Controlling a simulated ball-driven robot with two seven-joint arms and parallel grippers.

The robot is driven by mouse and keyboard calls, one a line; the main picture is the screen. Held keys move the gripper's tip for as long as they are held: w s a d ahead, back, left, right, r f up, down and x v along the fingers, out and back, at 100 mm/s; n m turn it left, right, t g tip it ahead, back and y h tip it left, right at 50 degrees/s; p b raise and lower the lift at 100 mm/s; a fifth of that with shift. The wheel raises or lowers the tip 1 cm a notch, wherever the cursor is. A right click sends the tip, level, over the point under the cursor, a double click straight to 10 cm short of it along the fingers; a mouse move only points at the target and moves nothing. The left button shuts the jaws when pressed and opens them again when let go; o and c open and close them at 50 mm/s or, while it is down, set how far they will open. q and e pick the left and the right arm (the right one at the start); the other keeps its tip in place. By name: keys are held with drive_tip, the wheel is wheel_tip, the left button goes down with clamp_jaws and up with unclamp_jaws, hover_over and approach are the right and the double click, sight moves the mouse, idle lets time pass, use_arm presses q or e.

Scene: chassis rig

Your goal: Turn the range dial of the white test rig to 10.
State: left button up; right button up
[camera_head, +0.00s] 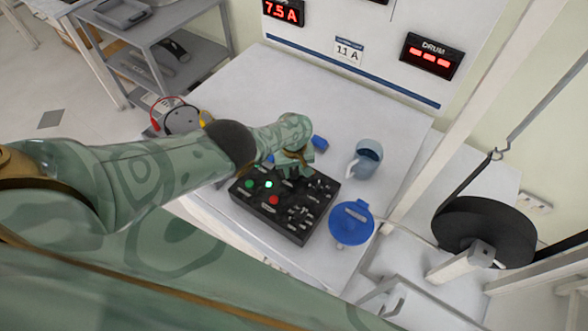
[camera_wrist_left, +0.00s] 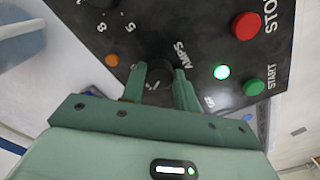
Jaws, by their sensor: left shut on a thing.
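A black control box (camera_head: 262,212) stands on the white table, with buttons and knobs on its top. My left gripper (camera_head: 296,166) reaches down onto its far side. In the left wrist view my left gripper (camera_wrist_left: 158,75) is shut on a dark dial (camera_wrist_left: 152,80), one finger on each side of it. The word AMPS is printed beside this dial. I cannot read its setting clearly, nor see the word range. Part of another black knob (camera_wrist_left: 100,3) with numbers near it shows at the top edge. My right gripper is not in view.
The box has a red button (camera_wrist_left: 246,26), a green button (camera_wrist_left: 254,88) and a lit green lamp (camera_wrist_left: 221,72). Right of it are a blue-grey mug (camera_head: 366,160) and a blue lidded item (camera_head: 351,236). Behind, displays show 7.5 A (camera_head: 283,11) and DRUM dashes (camera_head: 431,55); a card (camera_head: 348,51) reads 11 A.

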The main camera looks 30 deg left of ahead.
sight(294, 171)
use_arm(q)
drive_tip(key=o, duration=1)
wheel_tip(294, 171, up, 16)
drive_tip(key=p, duration=1.5)
drive_tip(key=shift+r, duration=0.1)
